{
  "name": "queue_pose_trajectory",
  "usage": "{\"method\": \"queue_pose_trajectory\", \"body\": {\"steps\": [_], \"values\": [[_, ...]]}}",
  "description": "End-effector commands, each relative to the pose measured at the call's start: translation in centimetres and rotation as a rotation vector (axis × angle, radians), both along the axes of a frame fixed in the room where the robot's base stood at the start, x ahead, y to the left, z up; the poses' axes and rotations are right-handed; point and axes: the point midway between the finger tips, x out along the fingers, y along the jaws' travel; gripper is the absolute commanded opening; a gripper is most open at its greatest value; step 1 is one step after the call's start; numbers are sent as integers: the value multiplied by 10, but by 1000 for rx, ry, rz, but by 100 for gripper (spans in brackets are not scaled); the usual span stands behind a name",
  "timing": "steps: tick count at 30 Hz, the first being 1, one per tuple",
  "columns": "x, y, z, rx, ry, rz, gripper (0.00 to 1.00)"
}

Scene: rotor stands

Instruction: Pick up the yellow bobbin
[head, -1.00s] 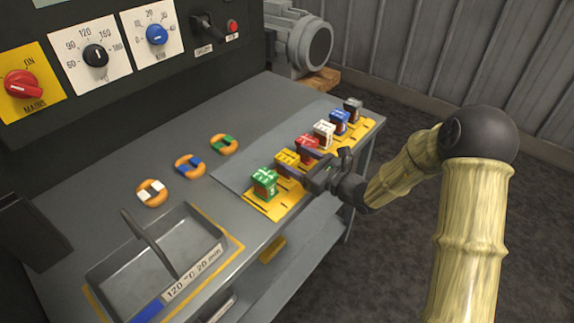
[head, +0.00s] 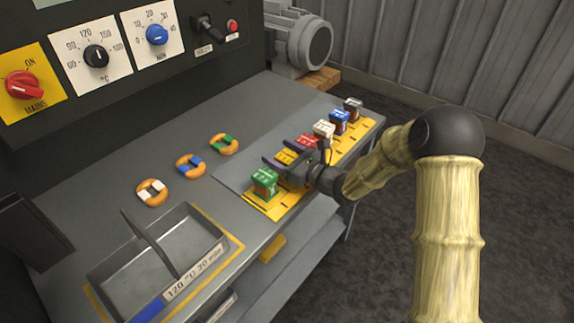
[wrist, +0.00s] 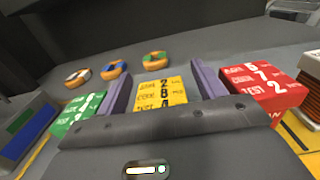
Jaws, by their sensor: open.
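The yellow bobbin (head: 286,157) stands in the row on the yellow strip, between the green and red bobbins. In the wrist view its labelled yellow face (wrist: 161,94) lies between my two fingers. My gripper (head: 284,163) is open, with one finger on each side of the yellow bobbin. I cannot tell whether either finger touches it. The gripper body hides the bobbin's lower part. The green bobbin (head: 265,182) is close beside the left finger in the wrist view. The red bobbin (head: 308,144) is close beside the right finger.
White (head: 324,130), blue (head: 340,121) and grey (head: 353,108) bobbins stand farther along the yellow strip (head: 262,208). Several orange rings (head: 190,166) lie on the grey bench. The bench between rings and strip is clear.

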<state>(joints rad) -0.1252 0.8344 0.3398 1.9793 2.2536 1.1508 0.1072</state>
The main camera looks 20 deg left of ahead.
Motion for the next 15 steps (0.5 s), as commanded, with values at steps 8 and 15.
{"method": "queue_pose_trajectory", "body": {"steps": [8,15], "values": [[0,0,0,0,0,0,53],[0,0,1,1,-2,0,12]]}}
